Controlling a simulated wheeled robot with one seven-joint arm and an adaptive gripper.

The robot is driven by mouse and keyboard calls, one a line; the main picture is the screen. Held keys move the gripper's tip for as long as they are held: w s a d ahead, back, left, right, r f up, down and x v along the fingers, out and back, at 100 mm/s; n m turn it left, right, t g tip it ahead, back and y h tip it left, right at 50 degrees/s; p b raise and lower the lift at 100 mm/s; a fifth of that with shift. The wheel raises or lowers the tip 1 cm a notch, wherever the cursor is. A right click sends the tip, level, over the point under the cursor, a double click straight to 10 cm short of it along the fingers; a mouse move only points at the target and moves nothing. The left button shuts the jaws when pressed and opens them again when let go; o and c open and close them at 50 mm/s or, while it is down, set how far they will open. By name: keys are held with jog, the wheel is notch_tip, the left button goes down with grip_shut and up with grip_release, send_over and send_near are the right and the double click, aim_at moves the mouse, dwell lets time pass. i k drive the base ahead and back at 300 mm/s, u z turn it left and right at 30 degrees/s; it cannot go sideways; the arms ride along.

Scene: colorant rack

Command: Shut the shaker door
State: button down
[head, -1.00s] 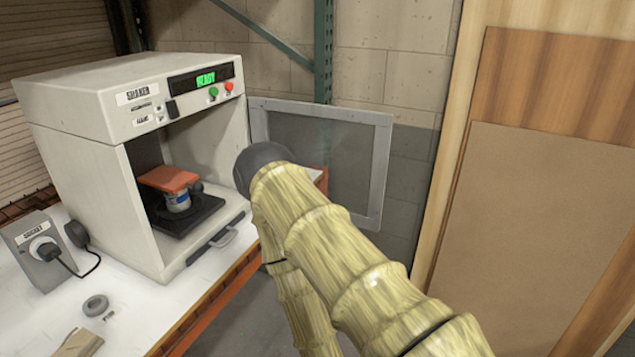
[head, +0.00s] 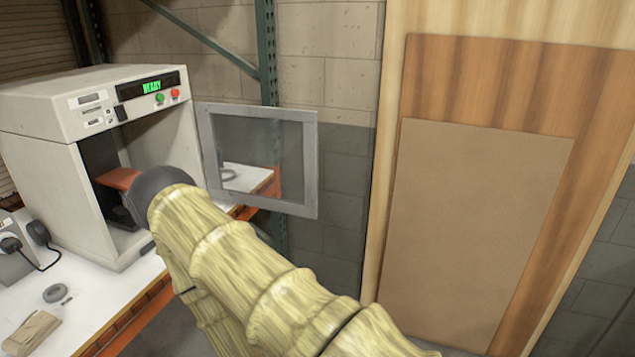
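The shaker (head: 30,155) is a pale box-shaped machine on the left, with a green "READY" display (head: 150,87). Its front opening is uncovered. The shaker door (head: 309,170), a grey frame with a see-through pane, stands swung open to the right of the opening. Inside the shaker, an orange plate (head: 116,178) shows, partly covered by my arm. The can below it is hidden. My arm, in a yellowish sleeve with a dark rounded end, crosses in front of the opening, left of the door. My gripper's fingers do not show.
The shaker stands on a white-topped bench (head: 100,300) with an orange edge. A grey socket box (head: 12,262), a grey ring (head: 56,293) and a tan item (head: 30,333) sit near it. Wooden boards (head: 480,220) lean on the right. A green post (head: 266,60) stands behind the door.

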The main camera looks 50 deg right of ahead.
aim_at(204, 110)
jog(key=u, duration=0.05)
jog(key=k, duration=0.1)
jog(key=z, duration=1.1)
